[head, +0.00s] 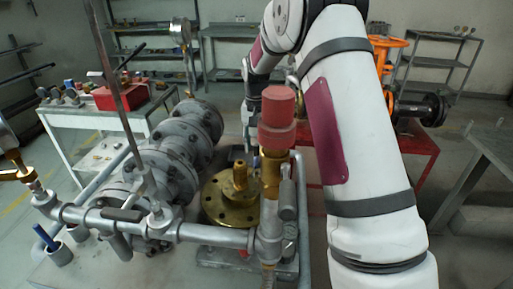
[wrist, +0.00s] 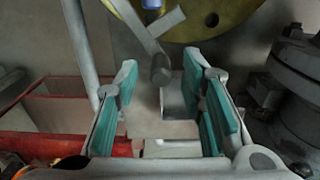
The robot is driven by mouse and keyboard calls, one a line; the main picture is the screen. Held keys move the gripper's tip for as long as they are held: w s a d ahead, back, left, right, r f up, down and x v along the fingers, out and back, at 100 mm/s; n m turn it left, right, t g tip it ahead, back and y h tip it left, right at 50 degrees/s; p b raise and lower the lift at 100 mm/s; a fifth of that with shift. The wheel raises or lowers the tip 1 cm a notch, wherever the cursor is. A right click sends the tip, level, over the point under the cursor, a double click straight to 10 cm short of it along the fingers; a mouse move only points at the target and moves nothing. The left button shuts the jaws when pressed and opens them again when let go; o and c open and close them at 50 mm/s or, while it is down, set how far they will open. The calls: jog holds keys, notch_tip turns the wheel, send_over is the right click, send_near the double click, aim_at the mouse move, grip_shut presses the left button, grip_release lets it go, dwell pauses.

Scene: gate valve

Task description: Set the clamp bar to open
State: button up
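The clamp bar (wrist: 150,45) appears to be the grey lever in the wrist view. It slants down from the brass flange (wrist: 205,25) to a dark rounded end. My gripper (wrist: 161,85) is open, with teal pads on both sides of the bar's end. The end lies between the fingertips, with gaps on both sides and no visible grip. In the head view the brass flange (head: 216,205) lies beside the grey valve body. My gripper there is mostly hidden behind the red-capped brass valve (head: 277,118), and the bar cannot be made out clearly.
Grey pipework (head: 190,232) crosses in front, with a thin upright rod at left. The bolted grey valve body (head: 165,170) stands left of the flange. In the wrist view, a red-edged bench (wrist: 60,145) lies lower left and a bolted grey flange (wrist: 298,75) at right.

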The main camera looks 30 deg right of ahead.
notch_tip(320, 180, up, 10)
jog(key=shift+r, duration=0.15)
dwell(0.7)
